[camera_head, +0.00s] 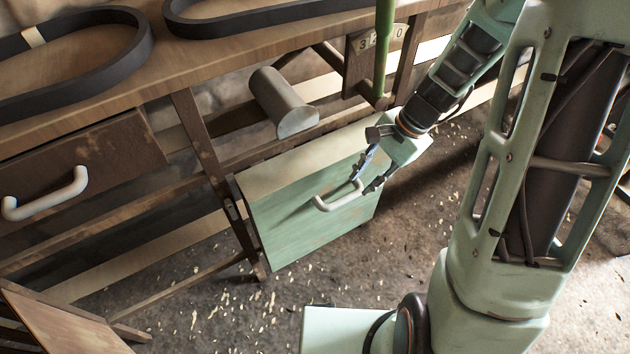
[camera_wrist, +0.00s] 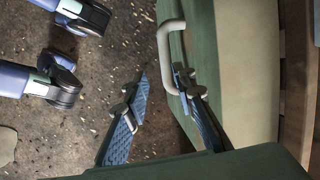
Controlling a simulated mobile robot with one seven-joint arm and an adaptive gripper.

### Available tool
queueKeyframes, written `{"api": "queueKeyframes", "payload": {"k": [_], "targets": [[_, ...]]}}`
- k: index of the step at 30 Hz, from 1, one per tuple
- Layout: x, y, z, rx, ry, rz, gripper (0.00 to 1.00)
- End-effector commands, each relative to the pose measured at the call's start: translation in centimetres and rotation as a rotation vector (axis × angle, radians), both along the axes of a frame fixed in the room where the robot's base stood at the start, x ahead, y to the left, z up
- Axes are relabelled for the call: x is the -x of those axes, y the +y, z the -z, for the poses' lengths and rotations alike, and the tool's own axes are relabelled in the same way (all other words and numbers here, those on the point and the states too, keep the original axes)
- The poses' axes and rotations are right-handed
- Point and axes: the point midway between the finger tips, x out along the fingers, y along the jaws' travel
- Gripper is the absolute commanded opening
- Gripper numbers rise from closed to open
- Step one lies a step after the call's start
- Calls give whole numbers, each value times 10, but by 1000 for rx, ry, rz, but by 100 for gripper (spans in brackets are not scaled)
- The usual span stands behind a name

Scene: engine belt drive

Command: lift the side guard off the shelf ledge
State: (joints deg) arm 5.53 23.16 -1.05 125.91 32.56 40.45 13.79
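The side guard (camera_head: 300,222) appears to be the green box-like panel with a pale top, standing against the lower rail of the bench. Its white handle (camera_head: 335,200) sticks out of the green face. The guard (camera_wrist: 205,60) and handle (camera_wrist: 163,50) also show in the wrist view. My gripper (camera_head: 362,184) is at the right end of the handle, with its fingers apart. In the wrist view my gripper (camera_wrist: 160,76) has a clear gap between its fingertips, and the right fingertip overlaps the handle's near end. I cannot tell whether they touch. The ledge under the guard is hidden.
The wooden bench (camera_head: 230,48) carries black belts (camera_head: 130,60). A grey cylinder (camera_head: 283,103) hangs above the guard, and a green post (camera_head: 384,50) stands behind my wrist. A drawer with a white handle (camera_head: 45,195) is at left. The littered floor (camera_head: 215,310) in front is mostly open.

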Motion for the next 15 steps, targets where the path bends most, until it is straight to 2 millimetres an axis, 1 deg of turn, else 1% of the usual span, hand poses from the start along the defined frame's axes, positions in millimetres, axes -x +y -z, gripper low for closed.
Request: {"api": "queueKeyframes", "payload": {"k": [1,5,12,15], "targets": [[5,4,5,-28,25,40,24],[11,14,13,-70,58,96,24],[14,31,48,-79,66,105,24],[14,36,59,-79,65,103,24]]}}
